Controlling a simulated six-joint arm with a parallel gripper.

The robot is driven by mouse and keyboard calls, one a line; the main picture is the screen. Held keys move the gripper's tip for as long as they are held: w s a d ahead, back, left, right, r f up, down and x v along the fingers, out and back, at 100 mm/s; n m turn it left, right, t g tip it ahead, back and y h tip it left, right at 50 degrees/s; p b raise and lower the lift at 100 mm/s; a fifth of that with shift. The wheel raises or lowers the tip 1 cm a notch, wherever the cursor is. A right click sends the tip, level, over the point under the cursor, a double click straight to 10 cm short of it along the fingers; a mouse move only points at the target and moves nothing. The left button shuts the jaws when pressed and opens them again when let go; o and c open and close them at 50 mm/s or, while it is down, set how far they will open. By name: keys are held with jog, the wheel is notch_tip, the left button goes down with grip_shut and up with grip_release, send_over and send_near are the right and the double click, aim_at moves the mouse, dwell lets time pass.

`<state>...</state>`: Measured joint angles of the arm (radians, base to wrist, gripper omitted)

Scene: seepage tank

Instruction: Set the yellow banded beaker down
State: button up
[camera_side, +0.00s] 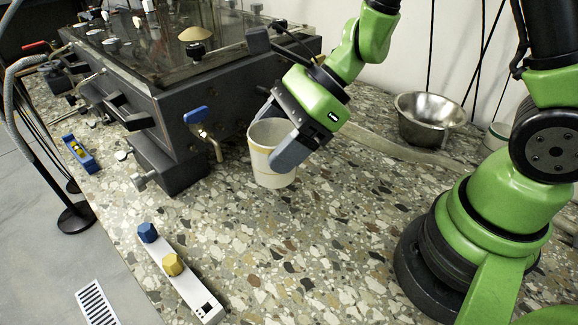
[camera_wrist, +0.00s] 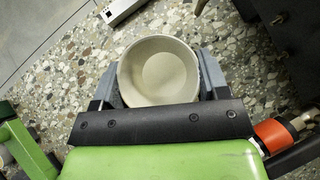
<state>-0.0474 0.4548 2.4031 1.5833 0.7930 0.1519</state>
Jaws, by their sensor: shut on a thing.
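The beaker (camera_side: 271,168) is whitish with a yellow band and stands upright near the tank's tap in the side view. In the wrist view I look down into the open beaker (camera_wrist: 160,72), which looks empty. My gripper (camera_side: 275,138) is shut on the beaker, with one finger on each side of it; the fingers also show in the wrist view (camera_wrist: 158,88). The beaker's base is at or very near the speckled counter (camera_side: 330,240); I cannot tell whether it touches.
The dark tank (camera_side: 215,90) with a blue-handled tap (camera_side: 197,116) stands close to the left of the beaker. A white strip with blue and yellow knobs (camera_side: 185,280) lies in front. A steel bowl (camera_side: 428,115) stands behind right. The counter between the strip and my base is clear.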

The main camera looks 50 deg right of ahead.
jog(key=w+d+r+m+t+h, duration=0.5)
jog(key=d+r+m, duration=0.4)
jog(key=d+r, duration=0.25)
jog(key=shift+s+d+f+m+h, duration=1.2)
jog(key=shift+d+f+m+h, duration=0.65)
jog(key=shift+d, duration=1.25)
jog(key=a+r, duration=0.1)
jog(key=a, duration=0.1)
jog(key=w+a+m+h, duration=0.1)
jog(key=a, duration=0.1)
jog(key=w+a+r+m, duration=0.1)
jog(key=a, duration=0.1)
jog(key=shift+w+r+m+h, duration=0.25)
jog(key=shift+r, duration=0.05)
jog(key=w+a+f+n+g+y, duration=0.2)
jog(key=a+f+n+y, duration=0.5)
jog(key=n, duration=0.3)
jog(key=s+a+f+n+g+y, duration=0.4)
jog(key=s+a+f+n, duration=0.2)
jog(key=s, duration=0.3)
jog(key=shift+s+a+f+n+g, duration=0.3)
jog(key=shift+a+n+g, duration=0.1)
jog(key=shift+a+n, duration=0.5)
